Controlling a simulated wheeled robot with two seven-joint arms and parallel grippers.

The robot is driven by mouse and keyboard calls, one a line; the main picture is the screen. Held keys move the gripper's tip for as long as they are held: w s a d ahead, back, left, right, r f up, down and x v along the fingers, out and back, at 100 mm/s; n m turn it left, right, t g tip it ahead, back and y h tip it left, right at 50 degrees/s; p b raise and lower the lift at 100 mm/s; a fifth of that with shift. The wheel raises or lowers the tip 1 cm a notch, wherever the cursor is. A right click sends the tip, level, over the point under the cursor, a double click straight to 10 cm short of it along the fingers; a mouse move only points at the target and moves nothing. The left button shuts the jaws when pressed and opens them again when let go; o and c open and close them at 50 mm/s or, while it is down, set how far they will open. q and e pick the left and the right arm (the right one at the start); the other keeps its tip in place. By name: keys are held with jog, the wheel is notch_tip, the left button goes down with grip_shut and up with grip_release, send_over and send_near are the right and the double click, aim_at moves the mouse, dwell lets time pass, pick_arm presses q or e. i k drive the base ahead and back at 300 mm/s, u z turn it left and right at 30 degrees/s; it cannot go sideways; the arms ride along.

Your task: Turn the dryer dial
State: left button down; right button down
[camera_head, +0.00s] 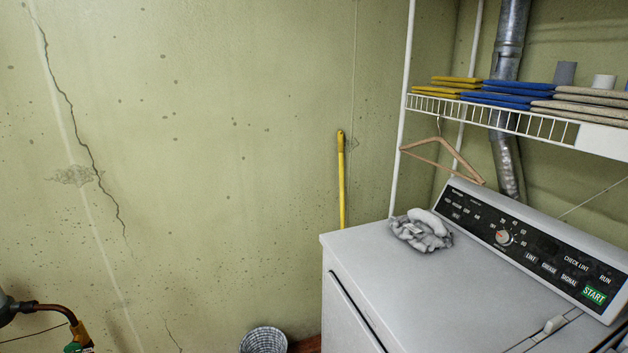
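The white dryer (450,287) stands at the lower right, with a black control panel (540,244) along its raised back edge. The round dial (503,237) sits on the left half of the panel, light with a reddish centre, ringed by small white marks. A green START button (594,295) is at the panel's right end. The dial is unobstructed in this view. Neither of my grippers is in view.
Crumpled grey cloth (421,231) lies on the dryer top near the panel's left end. A wire shelf (500,120) with folded towels hangs above, with a wooden hanger (440,158) below it. A woven basket (264,341) stands left of the dryer. A yellow pole (341,180) leans on the wall.

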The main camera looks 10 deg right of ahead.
aim_at(504, 237)
jog(key=u, duration=0.5)
jog(key=i, duration=1.75)
jog(key=z, duration=1.65)
jog(key=i, duration=0.3)
jog(key=z, duration=0.4)
